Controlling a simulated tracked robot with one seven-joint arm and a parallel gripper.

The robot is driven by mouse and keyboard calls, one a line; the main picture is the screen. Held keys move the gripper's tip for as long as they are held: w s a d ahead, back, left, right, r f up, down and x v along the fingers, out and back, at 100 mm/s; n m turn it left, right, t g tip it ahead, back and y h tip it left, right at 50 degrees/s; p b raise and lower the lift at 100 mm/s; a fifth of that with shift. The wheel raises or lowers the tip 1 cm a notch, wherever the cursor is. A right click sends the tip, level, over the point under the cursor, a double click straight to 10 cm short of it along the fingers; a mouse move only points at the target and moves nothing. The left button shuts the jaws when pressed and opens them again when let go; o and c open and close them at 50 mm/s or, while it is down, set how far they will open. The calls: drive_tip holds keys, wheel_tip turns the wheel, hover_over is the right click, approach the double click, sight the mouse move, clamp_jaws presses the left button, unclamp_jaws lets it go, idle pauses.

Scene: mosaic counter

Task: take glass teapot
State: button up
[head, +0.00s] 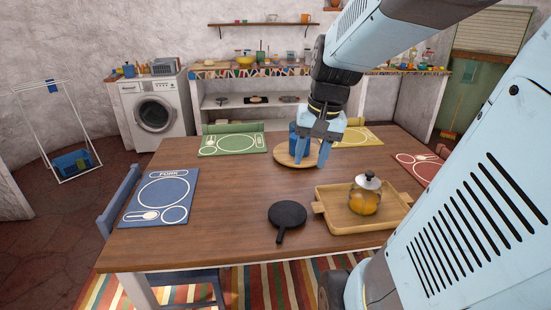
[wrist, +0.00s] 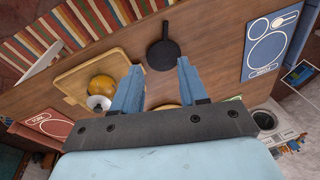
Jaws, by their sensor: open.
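The glass teapot (head: 365,195) is a round clear vessel with orange contents and a silver lid with a dark knob. It stands upright on a wooden tray (head: 336,218) at the right front of the table. In the wrist view the teapot (wrist: 101,87) lies left of my fingers, on the tray (wrist: 72,77). My gripper (head: 312,158) points down over the round wooden board (head: 283,158), beyond and to the left of the teapot. Its fingers (wrist: 159,70) are apart with nothing between them, and it does not touch the teapot.
A black pan (head: 287,215) lies left of the tray. Blue (head: 161,197), green (head: 232,144), yellow and red mats lie near the table edges. The table's left middle is clear.

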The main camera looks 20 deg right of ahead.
sight(365, 195)
drive_tip(key=w+d+f+m+y, duration=0.3)
drive_tip(key=d+f+m+y, duration=0.65)
drive_tip(key=d+f, duration=0.7)
drive_tip(key=s+d+f+m+t, duration=0.5)
drive_tip(key=d+f+m+t, duration=0.2)
drive_tip(key=d, duration=0.2)
drive_tip(key=s+d+f+m+t, duration=0.5)
drive_tip(key=d+f+m+t, duration=0.1)
drive_tip(key=d+f+m, duration=0.25)
drive_tip(key=shift+n, duration=0.4)
drive_tip(key=x, duration=1.3)
drive_tip(key=shift+w+d+r, duration=0.1)
drive_tip(key=shift+w+r, duration=0.1)
drive_tip(key=shift+w, duration=0.1)
clamp_jaws()
